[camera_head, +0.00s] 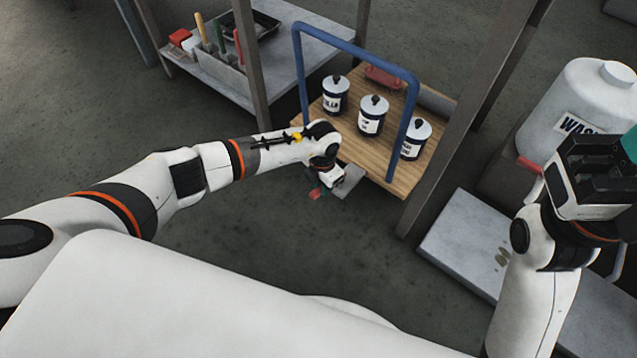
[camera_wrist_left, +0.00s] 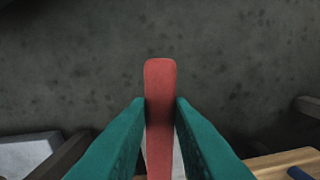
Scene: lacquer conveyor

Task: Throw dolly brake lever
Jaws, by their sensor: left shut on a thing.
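The dolly (camera_head: 350,150) has a wooden deck and a blue push handle (camera_head: 355,43). Its red brake lever (camera_head: 316,194) shows at the near edge, low beside a small grey plate (camera_head: 349,181). My left gripper (camera_head: 325,186) reaches down there, its fingers mostly hidden in the head view. In the left wrist view, the teal fingers of my left gripper (camera_wrist_left: 161,108) are shut on the red brake lever (camera_wrist_left: 160,80), one on each side. My right gripper (camera_head: 598,180) is at the right edge, its teal fingertips cut off by the frame.
Several lidded cans (camera_head: 373,114) stand on the deck. A grey table (camera_head: 300,55) with tools is behind, at upper left. Metal posts (camera_head: 484,85) rise beside the dolly. A large white jug (camera_head: 585,95) and a grey platform (camera_head: 465,235) are at right.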

